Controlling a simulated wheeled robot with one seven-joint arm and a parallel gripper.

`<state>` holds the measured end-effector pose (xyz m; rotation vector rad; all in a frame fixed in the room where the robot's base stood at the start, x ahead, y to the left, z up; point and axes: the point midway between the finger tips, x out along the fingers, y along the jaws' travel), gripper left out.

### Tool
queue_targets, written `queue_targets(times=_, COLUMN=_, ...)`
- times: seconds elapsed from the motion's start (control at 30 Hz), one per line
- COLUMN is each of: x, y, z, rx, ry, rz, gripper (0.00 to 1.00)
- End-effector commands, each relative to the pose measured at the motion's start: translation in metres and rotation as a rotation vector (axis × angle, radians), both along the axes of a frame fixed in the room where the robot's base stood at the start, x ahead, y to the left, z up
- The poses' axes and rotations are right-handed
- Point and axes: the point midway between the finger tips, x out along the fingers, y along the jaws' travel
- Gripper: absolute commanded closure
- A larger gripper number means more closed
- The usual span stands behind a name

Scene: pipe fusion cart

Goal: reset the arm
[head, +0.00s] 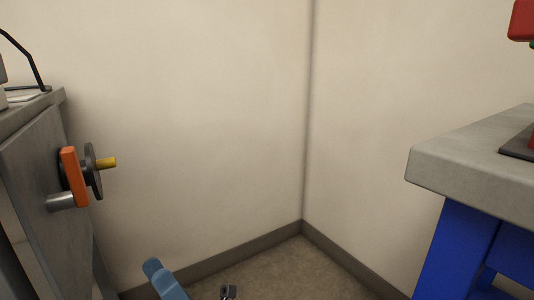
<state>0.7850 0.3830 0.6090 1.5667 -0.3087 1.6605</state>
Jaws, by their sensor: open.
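My gripper cannot be made out in the head view. A blue rounded piece (163,278) rises from the bottom edge, left of centre. A small dark metallic piece (228,292) shows just right of it, cut off by the bottom edge. I cannot tell what either piece belongs to.
At left a grey cabinet (35,165) carries an orange block (74,176) and a dark wheel with a yellow knob (106,163). At right stands a grey-topped bench (450,165) with blue legs (455,250). Bare floor (290,270) lies between, before the wall corner.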

Motion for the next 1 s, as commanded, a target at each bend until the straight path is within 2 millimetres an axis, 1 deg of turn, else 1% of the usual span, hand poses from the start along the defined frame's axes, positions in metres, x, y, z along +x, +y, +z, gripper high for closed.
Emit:
queue_targets(times=0.03, x=-0.007, y=-0.014, z=-0.018, rx=-0.005, ry=0.064, rz=0.011, gripper=0.49)
queue_targets(times=0.2, x=-0.028, y=-0.056, z=-0.062, rx=-0.002, ry=0.28, rz=0.06, gripper=0.49)
queue_targets(times=0.37, x=-0.054, y=-0.099, z=-0.097, rx=0.023, ry=0.481, rz=0.1, gripper=0.49)
queue_targets(times=0.5, x=-0.081, y=-0.138, z=-0.121, rx=0.065, ry=0.654, rz=0.128, gripper=0.49)
queue_targets(times=0.6, x=-0.103, y=-0.166, z=-0.134, rx=0.106, ry=0.776, rz=0.144, gripper=0.49)
queue_targets(times=0.77, x=-0.141, y=-0.21, z=-0.148, rx=0.19, ry=0.963, rz=0.166, gripper=0.49)
queue_targets(times=0.8, x=-0.151, y=-0.221, z=-0.15, rx=0.214, ry=1.008, rz=0.168, gripper=0.49)
queue_targets(times=0.87, x=-0.167, y=-0.237, z=-0.152, rx=0.253, ry=1.074, rz=0.175, gripper=0.49)
queue_targets(times=1.0, x=-0.204, y=-0.272, z=-0.151, rx=0.353, ry=1.224, rz=0.183, gripper=0.49)
